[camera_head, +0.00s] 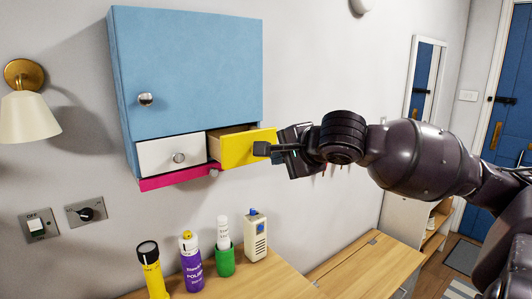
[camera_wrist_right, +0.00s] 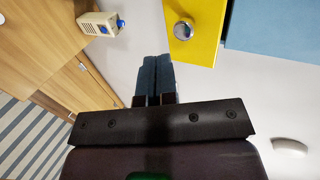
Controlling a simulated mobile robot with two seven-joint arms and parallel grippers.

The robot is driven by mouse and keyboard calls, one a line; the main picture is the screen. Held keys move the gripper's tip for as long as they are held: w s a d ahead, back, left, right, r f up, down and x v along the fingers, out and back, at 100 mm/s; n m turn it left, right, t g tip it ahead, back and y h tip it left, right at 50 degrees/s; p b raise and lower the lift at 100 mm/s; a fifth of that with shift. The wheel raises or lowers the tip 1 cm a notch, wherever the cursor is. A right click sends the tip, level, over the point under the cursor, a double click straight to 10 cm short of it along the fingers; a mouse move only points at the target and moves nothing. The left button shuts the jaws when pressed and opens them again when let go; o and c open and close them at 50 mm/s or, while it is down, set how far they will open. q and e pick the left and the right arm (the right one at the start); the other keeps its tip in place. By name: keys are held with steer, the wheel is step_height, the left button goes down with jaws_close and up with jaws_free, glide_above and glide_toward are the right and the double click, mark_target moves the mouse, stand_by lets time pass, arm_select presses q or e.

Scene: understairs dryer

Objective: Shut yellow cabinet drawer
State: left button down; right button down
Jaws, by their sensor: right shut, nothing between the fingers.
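The yellow drawer (camera_head: 246,149) is pulled part way out of the blue wall cabinet (camera_head: 190,75), at its lower right. Its open top shows in the head view. In the right wrist view its yellow front (camera_wrist_right: 198,32) with a round metal knob (camera_wrist_right: 183,30) is at the top, right of the fingertips. My right gripper (camera_head: 262,148) is shut and empty. In the head view its fingertips overlap the right part of the drawer front; I cannot tell whether they touch. In the wrist view the fingers (camera_wrist_right: 154,70) appear beside the drawer front. My left gripper is not in view.
A white drawer (camera_head: 158,157) left of the yellow one looks closed, above a pink drawer (camera_head: 165,181). Below, a wooden top (camera_head: 275,284) holds a yellow torch (camera_head: 151,275), purple can (camera_head: 191,265), green holder (camera_head: 225,261) and beige box (camera_head: 255,238). A lamp (camera_head: 28,118) hangs left.

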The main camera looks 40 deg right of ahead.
mark_target(249, 144)
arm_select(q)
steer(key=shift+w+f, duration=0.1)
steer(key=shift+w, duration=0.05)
arm_select(e)
steer(key=shift+w+d+f, duration=0.1)
steer(key=shift+w+d, duration=0.05)
steer(key=shift+w, duration=1.15)
steer(key=shift+w+d+f, duration=0.1)
steer(key=shift+w, duration=1.15)
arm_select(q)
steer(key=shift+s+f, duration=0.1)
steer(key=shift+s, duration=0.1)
arm_select(e)
steer(key=shift+w, duration=0.1)
